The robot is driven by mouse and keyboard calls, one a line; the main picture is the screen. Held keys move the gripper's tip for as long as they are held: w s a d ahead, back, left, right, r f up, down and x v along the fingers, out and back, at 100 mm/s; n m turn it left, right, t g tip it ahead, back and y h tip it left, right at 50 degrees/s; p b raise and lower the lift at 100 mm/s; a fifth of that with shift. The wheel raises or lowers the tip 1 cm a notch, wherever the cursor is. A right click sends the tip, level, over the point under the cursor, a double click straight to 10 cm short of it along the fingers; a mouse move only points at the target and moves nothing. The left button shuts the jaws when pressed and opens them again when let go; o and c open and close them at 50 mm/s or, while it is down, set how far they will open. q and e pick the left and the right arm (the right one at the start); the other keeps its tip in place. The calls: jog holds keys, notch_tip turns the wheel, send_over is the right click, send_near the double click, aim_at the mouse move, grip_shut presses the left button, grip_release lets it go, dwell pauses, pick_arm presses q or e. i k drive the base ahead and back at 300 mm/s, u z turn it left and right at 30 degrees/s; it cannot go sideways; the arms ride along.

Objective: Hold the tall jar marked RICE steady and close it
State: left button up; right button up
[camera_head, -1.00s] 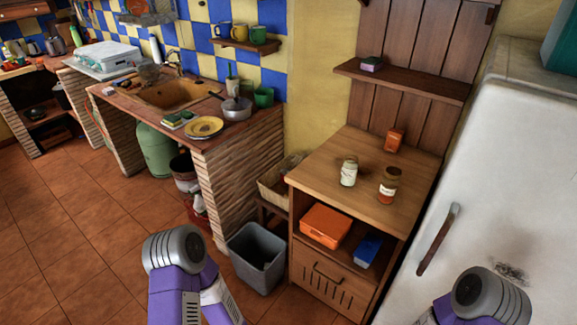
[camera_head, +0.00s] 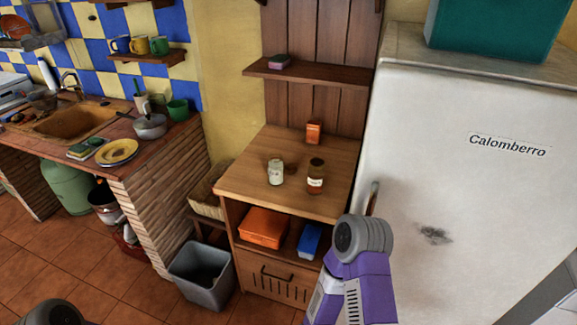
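One is a pale jar (camera_head: 276,172) with light contents. To its right, a little apart, is a jar with dark brown contents and a pale label (camera_head: 316,177). The writing on both is too small to read, so I cannot tell which is marked RICE. I cannot tell whether either has a lid on. Neither gripper is in view; only links of my arms show, at the lower left corner and in front of the fridge.
The wooden cabinet (camera_head: 240,178) also bears an orange box (camera_head: 313,132) behind the jars. Its open shelf holds an orange container (camera_head: 263,227) and a blue one (camera_head: 309,240). A white fridge (camera_head: 450,190) stands right, a grey bin (camera_head: 201,275) left. The cabinet top's front is clear.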

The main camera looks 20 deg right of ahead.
aim_at(275, 162)
jog(key=i, duration=0.95)
